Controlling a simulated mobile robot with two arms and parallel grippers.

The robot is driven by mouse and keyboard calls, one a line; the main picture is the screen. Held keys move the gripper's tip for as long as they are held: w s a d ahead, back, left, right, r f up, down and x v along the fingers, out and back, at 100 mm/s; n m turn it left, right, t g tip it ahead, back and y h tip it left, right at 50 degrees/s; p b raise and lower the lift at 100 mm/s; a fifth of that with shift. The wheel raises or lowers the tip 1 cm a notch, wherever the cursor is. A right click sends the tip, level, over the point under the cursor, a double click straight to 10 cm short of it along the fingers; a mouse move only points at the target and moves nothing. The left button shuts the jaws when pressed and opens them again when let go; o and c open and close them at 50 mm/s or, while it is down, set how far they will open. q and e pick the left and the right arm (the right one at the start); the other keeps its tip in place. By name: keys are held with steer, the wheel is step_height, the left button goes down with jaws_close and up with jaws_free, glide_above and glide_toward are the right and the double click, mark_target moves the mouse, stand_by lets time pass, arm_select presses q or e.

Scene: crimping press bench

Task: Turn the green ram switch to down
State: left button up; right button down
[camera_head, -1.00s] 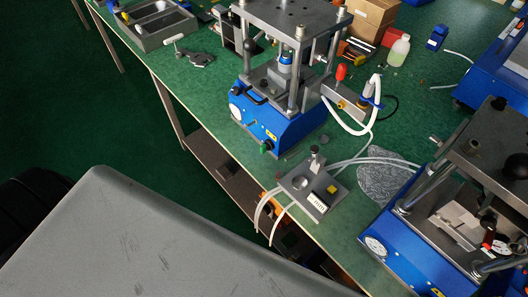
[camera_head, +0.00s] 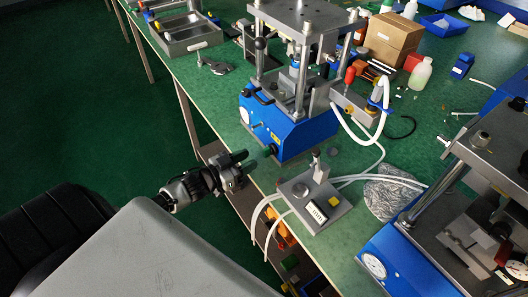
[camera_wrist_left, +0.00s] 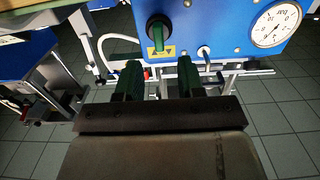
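The green ram switch (camera_wrist_left: 158,33) is on the blue front panel of the press (camera_head: 288,125), above a yellow label; its handle hangs roughly vertical in the left wrist view. My left gripper (camera_head: 252,156) has come up to the front of this press from the left. In the left wrist view its two green fingers (camera_wrist_left: 159,78) stand apart with nothing between them. The switch shows beyond and above the gap, apart from the fingers. In the head view the fingers partly cover the switch area. My right gripper is in neither view.
A round gauge (camera_wrist_left: 276,23) sits right of the switch in the wrist view. A grey control box (camera_head: 314,200) with white hoses stands at the bench edge nearby. A second blue press (camera_head: 420,262) is at the lower right. Open floor lies left of the bench.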

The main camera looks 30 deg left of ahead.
mark_target(265, 153)
arm_select(q)
steer(key=x, duration=0.6)
steer(key=shift+w, duration=0.1)
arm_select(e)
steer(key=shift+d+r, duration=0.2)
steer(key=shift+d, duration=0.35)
arm_select(q)
steer(key=shift+c, duration=0.3)
steer(key=c, duration=0.5)
steer(key=m, duration=0.5)
steer(key=shift+d+f+m, duration=0.1)
steer(key=shift+d+m, duration=0.15)
steer(key=shift+m, duration=0.05)
steer(key=m+b, duration=0.1)
steer(key=m, duration=0.3)
steer(key=shift+d+f+m, duration=0.1)
steer(key=shift+m, duration=0.3)
steer(key=shift+m+b, duration=0.4)
steer(key=shift+m, duration=0.3)
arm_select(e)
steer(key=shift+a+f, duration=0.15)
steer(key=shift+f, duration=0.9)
arm_select(q)
steer(key=shift+s, duration=0.2)
